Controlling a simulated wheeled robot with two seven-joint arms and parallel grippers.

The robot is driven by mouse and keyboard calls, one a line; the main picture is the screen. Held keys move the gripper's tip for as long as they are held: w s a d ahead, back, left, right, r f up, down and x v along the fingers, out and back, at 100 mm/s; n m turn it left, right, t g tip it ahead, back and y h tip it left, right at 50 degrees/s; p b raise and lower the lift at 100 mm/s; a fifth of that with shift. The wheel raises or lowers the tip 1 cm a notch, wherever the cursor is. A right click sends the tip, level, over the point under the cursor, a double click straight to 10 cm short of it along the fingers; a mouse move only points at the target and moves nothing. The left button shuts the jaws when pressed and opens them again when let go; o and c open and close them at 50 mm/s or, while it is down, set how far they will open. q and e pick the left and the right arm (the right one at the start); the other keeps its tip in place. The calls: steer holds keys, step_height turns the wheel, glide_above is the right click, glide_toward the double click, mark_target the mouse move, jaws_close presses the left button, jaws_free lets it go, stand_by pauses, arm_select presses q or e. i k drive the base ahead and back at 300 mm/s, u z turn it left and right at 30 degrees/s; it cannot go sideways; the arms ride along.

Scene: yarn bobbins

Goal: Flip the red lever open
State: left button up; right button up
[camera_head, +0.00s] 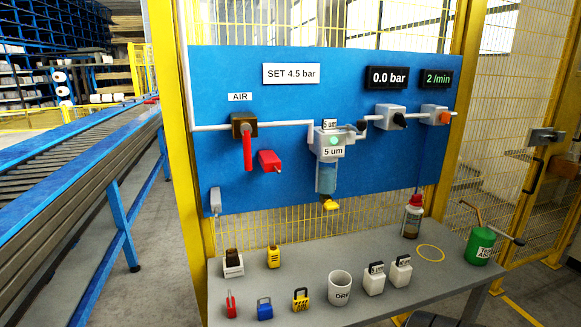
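The red lever (247,152) is on the brown valve body (244,124) under the AIR label, on the left part of the blue panel. The lever hangs straight down, across the line of the horizontal white pipe (285,124). A separate red block (269,161) with a small tip sits on the panel just right of the lever, apart from it. Neither of my grippers shows in the head view.
A grey table (345,270) below the panel holds padlocks, a cup (340,288), small white containers, a bottle (413,216) and a green oil can (481,246). The filter bowl (327,178) hangs right of the valve. The pressure display (388,78) reads 0.0 bar.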

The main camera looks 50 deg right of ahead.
mark_target(246, 129)
steer(key=z, duration=1.35)
